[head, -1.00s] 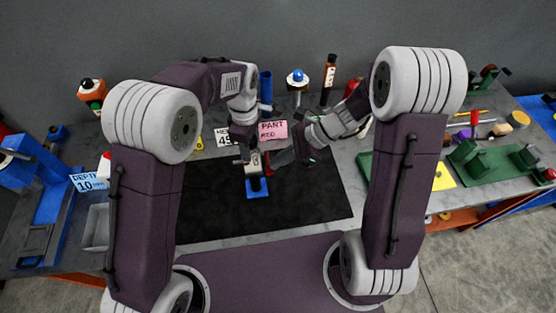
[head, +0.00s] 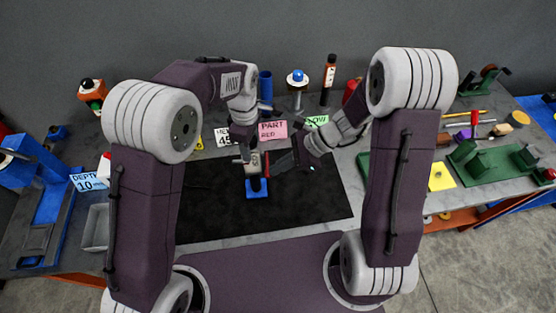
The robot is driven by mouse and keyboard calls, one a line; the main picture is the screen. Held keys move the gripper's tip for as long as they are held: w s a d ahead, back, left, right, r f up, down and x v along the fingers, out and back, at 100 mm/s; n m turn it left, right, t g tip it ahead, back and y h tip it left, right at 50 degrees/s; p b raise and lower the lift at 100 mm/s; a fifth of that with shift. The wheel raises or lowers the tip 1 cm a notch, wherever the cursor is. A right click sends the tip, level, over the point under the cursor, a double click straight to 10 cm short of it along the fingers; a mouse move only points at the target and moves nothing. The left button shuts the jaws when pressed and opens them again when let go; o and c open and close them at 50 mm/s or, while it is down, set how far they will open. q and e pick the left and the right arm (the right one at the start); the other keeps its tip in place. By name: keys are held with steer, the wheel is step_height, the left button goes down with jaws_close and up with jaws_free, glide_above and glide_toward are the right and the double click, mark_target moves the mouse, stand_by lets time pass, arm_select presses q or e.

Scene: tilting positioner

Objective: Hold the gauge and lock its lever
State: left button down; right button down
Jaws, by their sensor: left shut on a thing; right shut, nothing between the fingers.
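The gauge (head: 253,168) is a small light-grey body above a blue base (head: 257,189) on the black mat (head: 310,205). A thin red piece (head: 266,164), perhaps its lever, stands upright at its right side. My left gripper (head: 244,154) comes down from above and is shut on the gauge at its upper left; its fingers are partly hidden by my wrist. My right gripper (head: 278,163) is shut and empty, pointing left close to the red piece. I cannot tell whether it touches it.
Behind the gauge stand a white card (head: 224,138), a pink card (head: 272,131) and a green card (head: 317,121). A blue cylinder (head: 265,86) and a blue-topped post (head: 297,78) are farther back. A green fixture (head: 487,168) is at right. The front mat is clear.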

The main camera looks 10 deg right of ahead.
step_height(320, 180, down, 2)
stand_by(0.4)
steer(key=shift+r, duration=0.8)
steer(key=shift+d, duration=0.1)
steer(key=s+d+r, duration=0.5)
steer(key=s+d, duration=0.3)
steer(key=d, duration=0.1)
steer(key=shift+s+d+r, duration=0.15)
steer(key=shift+d+r, duration=0.05)
steer(key=shift+d, duration=0.1)
